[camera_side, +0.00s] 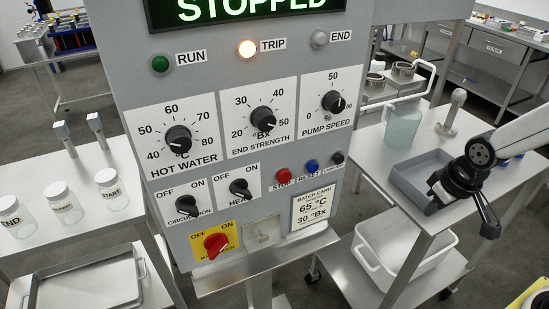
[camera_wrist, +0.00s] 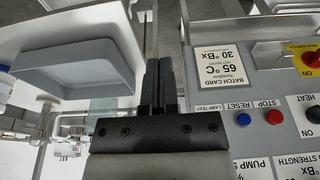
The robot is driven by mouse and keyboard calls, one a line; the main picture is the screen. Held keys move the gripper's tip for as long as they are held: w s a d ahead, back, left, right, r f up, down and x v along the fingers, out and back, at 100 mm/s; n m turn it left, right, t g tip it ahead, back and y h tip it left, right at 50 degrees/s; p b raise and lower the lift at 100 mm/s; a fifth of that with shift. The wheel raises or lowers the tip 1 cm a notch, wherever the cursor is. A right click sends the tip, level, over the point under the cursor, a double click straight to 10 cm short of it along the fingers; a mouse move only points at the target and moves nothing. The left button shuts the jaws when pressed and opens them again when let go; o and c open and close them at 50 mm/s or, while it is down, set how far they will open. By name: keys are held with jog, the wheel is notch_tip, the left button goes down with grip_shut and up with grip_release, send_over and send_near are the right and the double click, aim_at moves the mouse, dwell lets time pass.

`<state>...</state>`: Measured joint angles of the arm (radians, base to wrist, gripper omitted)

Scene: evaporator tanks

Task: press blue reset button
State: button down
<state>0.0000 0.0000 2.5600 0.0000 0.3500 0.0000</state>
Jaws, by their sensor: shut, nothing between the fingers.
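The blue RESET button (camera_side: 312,166) is on the lower right of the grey control panel (camera_side: 365,60), between the red STOP button (camera_side: 283,175) and the black lamp test button (camera_side: 337,158). In the wrist view the blue button (camera_wrist: 243,119) is in clear sight, right of my gripper. My gripper (camera_side: 434,207) is to the right of the panel, over the grey tray, apart from the button. In the wrist view its fingers (camera_wrist: 165,65) are together, with nothing between them. The display reads STOPPED and the TRIP lamp (camera_side: 246,49) is lit.
The batch card (camera_side: 313,206) is below the buttons. A grey tray (camera_side: 409,178) and a clear jug (camera_side: 402,128) stand on the right-hand table. A white bin (camera_side: 375,268) is on its lower shelf. Lidded jars (camera_side: 110,190) stand at left.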

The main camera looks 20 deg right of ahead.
aim_at(312, 167)
dwell(0.3)
jog(key=w+a+n+t+y, duration=0.1)
jog(key=w+a+n+t, duration=0.2)
jog(key=a, duration=0.5)
jog(key=w+a+r+n+t+y, duration=0.1)
jog(key=w+a+n+t+y, duration=0.1)
jog(key=a, duration=0.6)
jog(key=shift+w+n+t, duration=0.7)
jog(key=shift+w+n, duration=0.6)
jog(key=shift+w, duration=0.1)
jog(key=w, duration=0.8)
jog(key=shift+w, duration=0.3)
jog(key=shift+w, duration=0.15)
dwell(0.9)
jog(key=shift+w, duration=0.25)
